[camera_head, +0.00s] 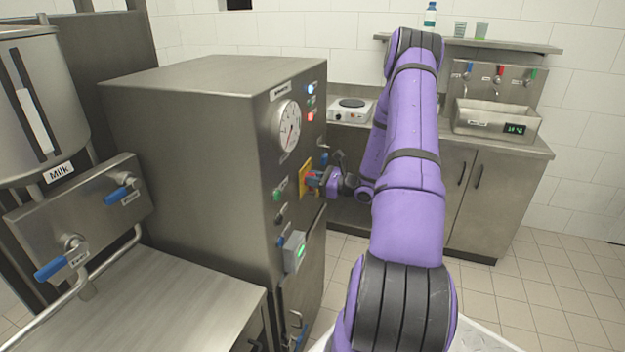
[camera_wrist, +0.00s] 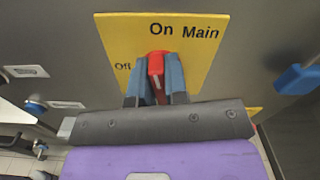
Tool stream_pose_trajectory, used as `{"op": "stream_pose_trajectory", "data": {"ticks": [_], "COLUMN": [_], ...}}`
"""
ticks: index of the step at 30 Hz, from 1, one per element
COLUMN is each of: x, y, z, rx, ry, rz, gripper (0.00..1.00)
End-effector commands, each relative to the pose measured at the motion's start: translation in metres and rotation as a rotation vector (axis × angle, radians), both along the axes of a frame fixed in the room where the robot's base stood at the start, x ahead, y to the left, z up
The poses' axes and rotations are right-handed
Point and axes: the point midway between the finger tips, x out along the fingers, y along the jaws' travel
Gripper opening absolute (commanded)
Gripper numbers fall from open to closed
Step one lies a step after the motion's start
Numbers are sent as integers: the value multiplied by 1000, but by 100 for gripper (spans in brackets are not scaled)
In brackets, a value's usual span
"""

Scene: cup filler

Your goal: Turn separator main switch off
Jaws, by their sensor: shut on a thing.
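The separator (camera_head: 195,130) is a large steel cabinet at the centre left of the head view. Its main switch is a red knob (camera_wrist: 155,67) on a yellow plate (camera_wrist: 200,62) marked On, Main and Off; the plate also shows in the head view (camera_head: 305,181). My gripper (camera_wrist: 155,82) is at the plate, with its blue-grey fingers shut on either side of the red knob. The knob's top end points up toward the On label, and Off is to its left. The fingers hide the knob's sides.
A dial gauge (camera_head: 288,126) sits above the switch on the same panel. A grey box with a green light (camera_head: 294,252) juts out below it. Blue-handled valves (camera_head: 51,269) stand at the left. A sink (camera_head: 497,118) and counter stand behind my arm.

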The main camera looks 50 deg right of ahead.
Motion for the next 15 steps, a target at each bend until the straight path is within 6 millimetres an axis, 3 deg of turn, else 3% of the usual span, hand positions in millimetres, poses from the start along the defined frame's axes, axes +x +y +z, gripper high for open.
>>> {"op": "stream_pose_trajectory", "data": {"ticks": [15], "x": [-1], "y": [1], "z": [-1], "rx": [-447], "ry": [-183], "rz": [-1], "gripper": [0]}}
